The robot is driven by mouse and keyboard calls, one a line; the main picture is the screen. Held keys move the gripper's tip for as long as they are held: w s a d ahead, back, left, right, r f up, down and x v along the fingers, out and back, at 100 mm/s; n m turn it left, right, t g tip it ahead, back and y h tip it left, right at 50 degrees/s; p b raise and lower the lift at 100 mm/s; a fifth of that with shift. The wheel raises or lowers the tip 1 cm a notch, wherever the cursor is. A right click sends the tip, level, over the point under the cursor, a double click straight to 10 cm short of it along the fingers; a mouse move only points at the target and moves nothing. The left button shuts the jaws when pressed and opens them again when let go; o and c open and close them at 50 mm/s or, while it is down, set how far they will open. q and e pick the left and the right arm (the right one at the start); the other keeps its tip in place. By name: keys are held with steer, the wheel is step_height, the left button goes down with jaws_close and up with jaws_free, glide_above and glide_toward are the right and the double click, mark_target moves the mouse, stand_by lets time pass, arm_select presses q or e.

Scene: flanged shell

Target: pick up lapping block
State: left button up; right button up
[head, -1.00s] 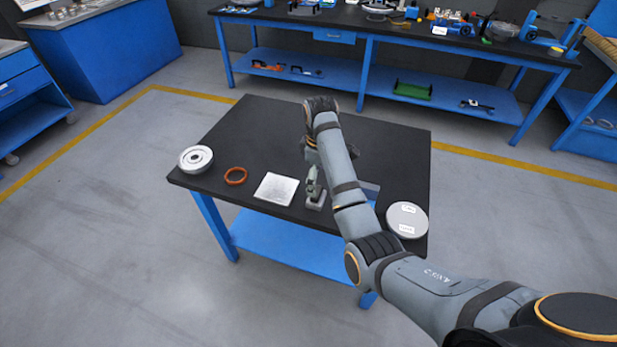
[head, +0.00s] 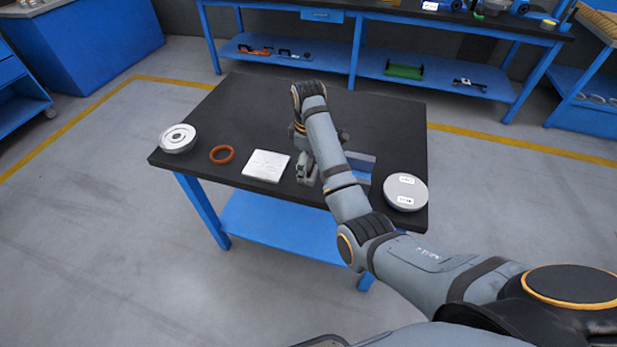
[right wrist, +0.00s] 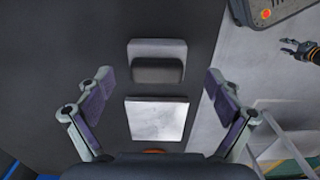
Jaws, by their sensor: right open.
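The lapping block appears to be the grey block (right wrist: 157,47) with a dark rounded grip, seen in the right wrist view. It lies on the black table just beyond a pale square plate (right wrist: 156,118). My right gripper (right wrist: 158,78) is open, one finger on each side of the block's line, with nothing between them. In the head view my right gripper (head: 307,166) hangs over the block and mostly hides it; the plate (head: 266,166) lies just to its left. I cannot tell its exact height. My left gripper (right wrist: 301,49) seems to show small at the wrist view's right edge.
On the black table (head: 250,105), an orange ring (head: 222,154) and a silver flanged round part (head: 178,138) lie to the left. A blue-grey tray (head: 362,160) and a labelled round disc (head: 405,192) are to the right. The table's back left is clear.

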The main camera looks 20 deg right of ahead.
mark_target(308, 165)
steer(key=f, duration=0.3)
steer(key=shift+w+d+f, duration=0.15)
steer(key=shift+w+f, duration=0.05)
steer(key=shift+f, duration=0.1)
steer(key=shift+r, duration=0.1)
steer(key=shift+c, duration=0.6)
steer(key=c, duration=1.4)
arm_select(q)
steer(key=shift+s+f, duration=0.1)
steer(key=shift+s, duration=0.6)
arm_select(e)
steer(key=shift+r, duration=0.1)
